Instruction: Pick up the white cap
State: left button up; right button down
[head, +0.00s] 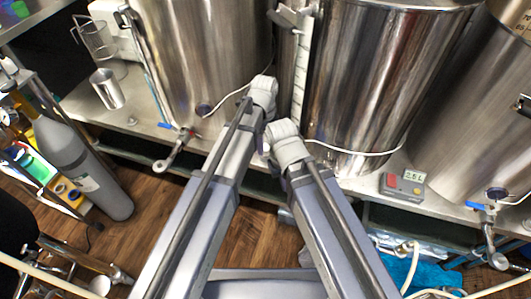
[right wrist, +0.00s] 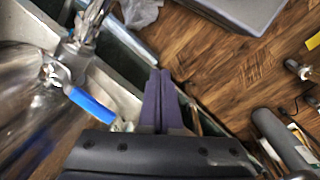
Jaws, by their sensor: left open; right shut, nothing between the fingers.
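I cannot make out a white cap for certain in either view. In the head view my left arm (head: 203,200) reaches up to the steel tanks. My left gripper is open, but its fingers are mostly hidden around the arm's far end. My right arm (head: 340,235) ends lower, and its gripper does not show clearly there. In the right wrist view my right gripper (right wrist: 161,75) is shut and empty, its dark fingers together. It is over the floor, right of a valve with a blue handle (right wrist: 92,105).
Large steel tanks (head: 205,55) stand on a steel bench, with a steel cup (head: 107,88) at left. Wooden floor (head: 150,200) is clear between.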

aim_at(265, 147)
pick_arm(q)
jog(key=f+b, duration=0.2)
jog(key=f, duration=0.1)
jog(key=f+b, duration=0.1)
jog(key=shift+s+d+f+b, duration=0.1)
jog(key=shift+s+f+b, duration=0.1)
jog(key=shift+s+b, duration=0.15)
jog(key=shift+r, duration=0.1)
grip_shut()
